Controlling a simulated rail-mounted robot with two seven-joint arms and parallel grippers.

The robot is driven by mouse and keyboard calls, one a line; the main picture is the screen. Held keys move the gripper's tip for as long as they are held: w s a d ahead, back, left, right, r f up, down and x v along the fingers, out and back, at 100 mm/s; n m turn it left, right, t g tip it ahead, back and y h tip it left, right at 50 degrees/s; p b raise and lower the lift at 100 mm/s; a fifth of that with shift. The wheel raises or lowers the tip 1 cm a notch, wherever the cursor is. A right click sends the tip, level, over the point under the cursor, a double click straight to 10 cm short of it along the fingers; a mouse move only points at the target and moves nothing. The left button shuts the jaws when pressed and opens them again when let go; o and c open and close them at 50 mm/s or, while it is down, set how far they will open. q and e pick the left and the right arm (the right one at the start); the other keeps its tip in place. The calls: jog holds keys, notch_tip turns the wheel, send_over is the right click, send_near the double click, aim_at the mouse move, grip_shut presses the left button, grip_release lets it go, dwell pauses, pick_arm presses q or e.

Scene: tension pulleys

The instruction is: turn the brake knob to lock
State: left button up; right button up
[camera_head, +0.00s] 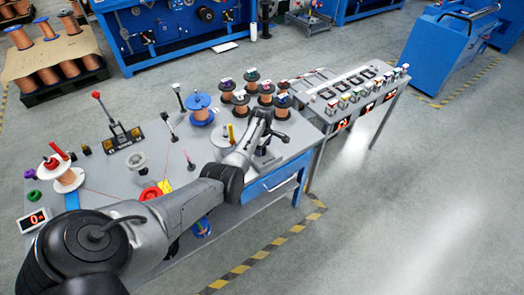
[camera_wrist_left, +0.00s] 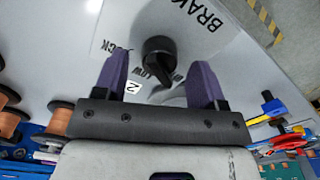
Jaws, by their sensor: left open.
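In the left wrist view a black brake knob (camera_wrist_left: 158,52) sits on a pale label plate (camera_wrist_left: 188,24) printed "BRAKE". Partly covered words that look like "LOCK" and "LOW" lie left of and below the knob. My left gripper (camera_wrist_left: 159,64) is open, with one purple finger on each side of the knob and a gap on both sides. In the head view my left gripper (camera_head: 264,155) is low over the bench's right part; the knob cannot be made out there. My right gripper does not show.
A smaller table (camera_head: 350,92) stands to the right. Floor at the right is clear.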

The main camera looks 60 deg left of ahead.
pick_arm(q)
jog(key=shift+f, duration=0.6)
jog(key=shift+c, duration=0.4)
jog(key=c, duration=0.8)
jog(key=shift+c, duration=0.2)
